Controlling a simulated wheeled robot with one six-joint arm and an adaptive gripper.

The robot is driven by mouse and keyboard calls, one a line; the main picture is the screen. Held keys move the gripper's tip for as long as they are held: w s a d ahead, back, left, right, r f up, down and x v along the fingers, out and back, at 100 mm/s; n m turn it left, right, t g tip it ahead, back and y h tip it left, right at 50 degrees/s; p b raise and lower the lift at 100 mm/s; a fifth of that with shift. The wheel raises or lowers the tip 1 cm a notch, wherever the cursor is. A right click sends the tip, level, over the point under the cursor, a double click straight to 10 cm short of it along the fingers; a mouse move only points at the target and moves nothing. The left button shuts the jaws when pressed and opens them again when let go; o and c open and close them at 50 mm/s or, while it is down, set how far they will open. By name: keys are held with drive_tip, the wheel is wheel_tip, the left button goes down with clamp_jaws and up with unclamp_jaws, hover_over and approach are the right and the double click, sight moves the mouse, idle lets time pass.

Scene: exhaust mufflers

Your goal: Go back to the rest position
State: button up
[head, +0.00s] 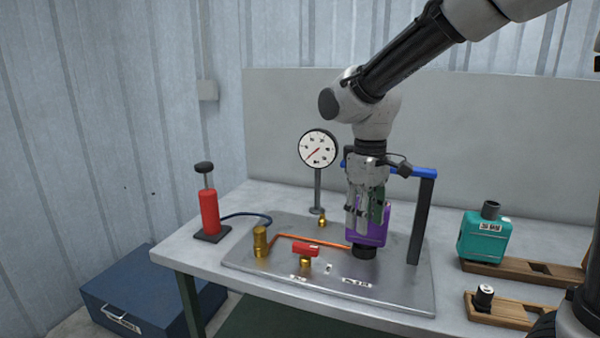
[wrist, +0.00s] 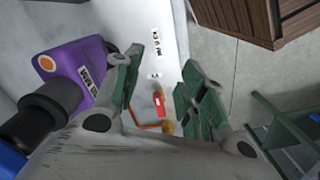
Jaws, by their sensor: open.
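My gripper (head: 367,208) points down over the metal test plate (head: 410,290) on the workbench, right in front of the purple muffler (head: 380,232). In the wrist view the two green-padded fingers of my gripper (wrist: 155,95) are spread apart with nothing between them. The purple muffler also shows in the wrist view (wrist: 80,62), to the left of the left finger and outside the jaws. It stands upright on a black fitting at the plate, under the blue bar (head: 418,172). Part of it is hidden behind my gripper in the head view.
A pressure gauge (head: 318,149) stands behind the plate, and a red-handled valve (head: 305,250) sits in front. A red pump (head: 209,212) is at the left. A teal muffler (head: 484,237) and wooden holders (head: 525,270) are at the right. A blue box (head: 150,296) is on the floor.

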drive_tip(key=s+d+r+m+t, duration=0.2)
drive_tip(key=s+d+r+m, duration=0.1)
drive_tip(key=s+d, duration=0.5)
drive_tip(key=s+d+r+m+t, duration=0.2)
drive_tip(key=s+d+m, duration=0.3)
drive_tip(key=d, duration=0.9)
drive_tip(key=s+r, duration=0.1)
drive_tip(key=s, duration=0.2)
drive_tip(key=shift+s+d+r+t, duration=0.2)
drive_tip(key=shift+d+t, duration=0.05)
drive_tip(key=shift+t, duration=0.05)
idle(1.6)
